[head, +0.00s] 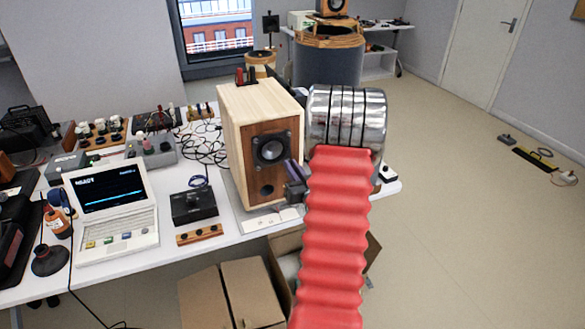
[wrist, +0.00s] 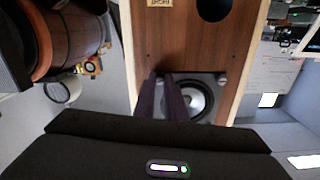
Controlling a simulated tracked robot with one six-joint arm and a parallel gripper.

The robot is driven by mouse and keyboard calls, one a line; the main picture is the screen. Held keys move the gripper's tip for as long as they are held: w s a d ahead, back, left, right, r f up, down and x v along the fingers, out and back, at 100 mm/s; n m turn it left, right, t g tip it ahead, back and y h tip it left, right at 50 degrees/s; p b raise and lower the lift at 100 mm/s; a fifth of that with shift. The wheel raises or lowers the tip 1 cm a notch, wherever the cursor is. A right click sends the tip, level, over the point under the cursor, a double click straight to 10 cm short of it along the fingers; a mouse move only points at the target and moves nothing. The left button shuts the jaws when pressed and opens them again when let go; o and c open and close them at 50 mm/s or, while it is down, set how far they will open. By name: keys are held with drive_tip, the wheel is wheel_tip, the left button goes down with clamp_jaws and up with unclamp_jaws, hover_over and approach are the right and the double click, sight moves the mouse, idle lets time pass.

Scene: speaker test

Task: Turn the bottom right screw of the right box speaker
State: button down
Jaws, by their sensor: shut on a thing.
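The box speaker (head: 238,142) stands on the white table in the head view, with a pale wood cabinet and a brown front. In the wrist view its brown front (wrist: 180,42) appears upside down, with the dark round driver (wrist: 197,100) below the port. My gripper (head: 296,180) is in front of the speaker's right side. In the wrist view my gripper's two dark purple fingers (wrist: 162,82) reach the driver's upper-left corner, its bottom right when upright. Another screw (wrist: 222,78) shows at the other near corner.
The white table (head: 240,236) carries a computer (head: 110,205), a black box (head: 193,207) and cables left of the speaker. A large dark drum (head: 327,65) stands behind. The floor on the right is mostly free.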

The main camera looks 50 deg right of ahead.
drive_tip(key=shift+m, duration=1.6)
drive_tip(key=c, duration=1.8)
unclamp_jaws()
drive_tip(key=v, duration=1.4)
drive_tip(key=shift+f, duration=0.1)
